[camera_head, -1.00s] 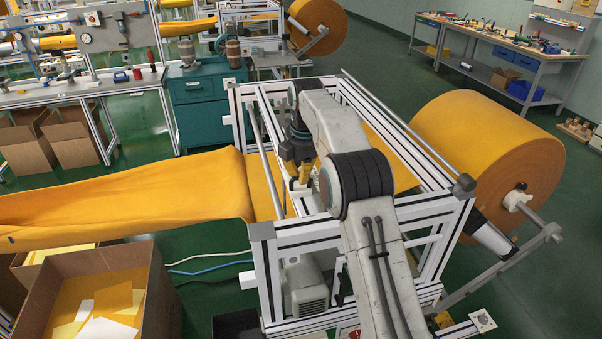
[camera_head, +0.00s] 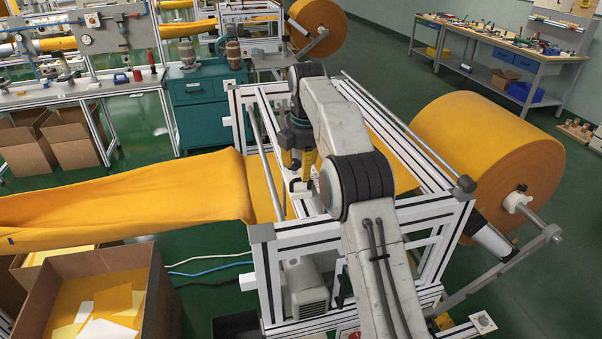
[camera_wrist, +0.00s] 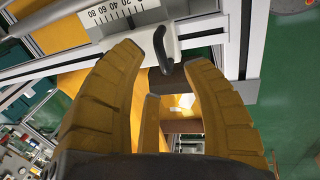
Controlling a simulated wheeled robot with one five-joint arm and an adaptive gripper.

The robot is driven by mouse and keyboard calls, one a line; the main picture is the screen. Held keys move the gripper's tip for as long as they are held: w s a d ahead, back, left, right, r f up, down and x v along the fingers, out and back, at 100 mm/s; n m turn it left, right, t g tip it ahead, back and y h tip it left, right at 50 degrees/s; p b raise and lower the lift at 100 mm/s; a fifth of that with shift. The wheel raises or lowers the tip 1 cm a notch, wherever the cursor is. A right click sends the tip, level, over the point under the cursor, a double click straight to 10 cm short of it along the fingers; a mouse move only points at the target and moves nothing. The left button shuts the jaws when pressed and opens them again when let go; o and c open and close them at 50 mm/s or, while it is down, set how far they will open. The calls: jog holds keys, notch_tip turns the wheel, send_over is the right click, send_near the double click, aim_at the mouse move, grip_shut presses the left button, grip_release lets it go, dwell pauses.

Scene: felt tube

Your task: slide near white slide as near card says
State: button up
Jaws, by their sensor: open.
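In the wrist view a white slide (camera_wrist: 187,38) lies across the top of the machine frame, with a black handle (camera_wrist: 163,46) standing on it. A white scale strip (camera_wrist: 115,13) with printed numbers is beside it. My gripper (camera_wrist: 162,58) is open, its yellow fingers spread on either side of the handle's lower end, with gaps showing. In the head view my gripper (camera_head: 299,176) hangs inside the frame near the yellow felt.
The aluminium frame (camera_head: 262,235) surrounds the gripper, with a felt roll (camera_head: 485,150) on the right and a felt tube (camera_head: 130,200) on the left. A grey motor (camera_head: 306,287) sits low in the frame. A cardboard box (camera_head: 150,290) stands at front left.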

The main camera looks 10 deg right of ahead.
jog(key=shift+s+r, duration=0.2)
jog(key=shift+r, duration=0.7)
jog(key=shift+s+r, duration=0.2)
jog(key=shift+r, duration=0.65)
jog(key=s+r+m+t+b, duration=0.1)
jog(key=s+r+m+b, duration=0.3)
jog(key=s+m, duration=0.95)
jog(key=s+f+m, duration=0.1)
jog(key=s+f, duration=0.3)
jog(key=s, duration=0.4)
jog(key=s+f+m+t, duration=0.1)
jog(key=s+f, duration=0.3)
jog(key=s, duration=0.5)
jog(key=s+f+m, duration=0.2)
jog(key=s+f, duration=0.2)
jog(key=s, duration=0.4)
jog(key=shift+s+t+b, duration=0.2)
jog(key=shift+t+b, duration=0.1)
